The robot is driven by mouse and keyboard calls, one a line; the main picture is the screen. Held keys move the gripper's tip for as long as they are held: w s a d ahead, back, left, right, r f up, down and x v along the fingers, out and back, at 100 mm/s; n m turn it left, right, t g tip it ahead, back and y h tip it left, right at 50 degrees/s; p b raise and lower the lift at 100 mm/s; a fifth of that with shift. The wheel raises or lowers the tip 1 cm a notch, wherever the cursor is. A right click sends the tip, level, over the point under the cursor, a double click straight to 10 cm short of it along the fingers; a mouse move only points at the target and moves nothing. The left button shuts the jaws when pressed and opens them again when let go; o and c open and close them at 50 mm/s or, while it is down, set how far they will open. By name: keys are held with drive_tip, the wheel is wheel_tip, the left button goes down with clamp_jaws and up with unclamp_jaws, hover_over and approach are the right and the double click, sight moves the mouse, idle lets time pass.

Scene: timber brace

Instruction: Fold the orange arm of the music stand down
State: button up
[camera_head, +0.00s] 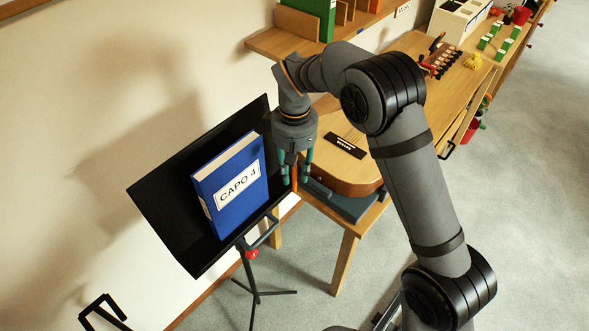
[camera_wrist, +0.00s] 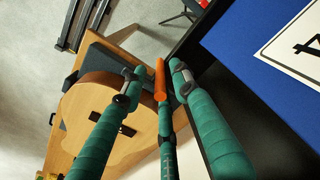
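The black music stand (camera_head: 165,200) stands at the left, its tilted desk holding a blue book (camera_head: 232,188) labelled "CAPO 4". Its orange arm (camera_head: 294,178) shows as a short upright piece by the desk's right edge, partly hidden by my fingers. I see no clear contact.
A guitar (camera_head: 345,165) lies on the wooden bench (camera_head: 345,232) just right of the stand. A shelf with a green binder (camera_head: 314,18) is on the wall behind. Tools (camera_head: 440,62) lie farther along the bench. Floor in front is mostly clear.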

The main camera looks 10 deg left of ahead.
drive_tip(key=shift+c, duration=1)
clamp_jaws()
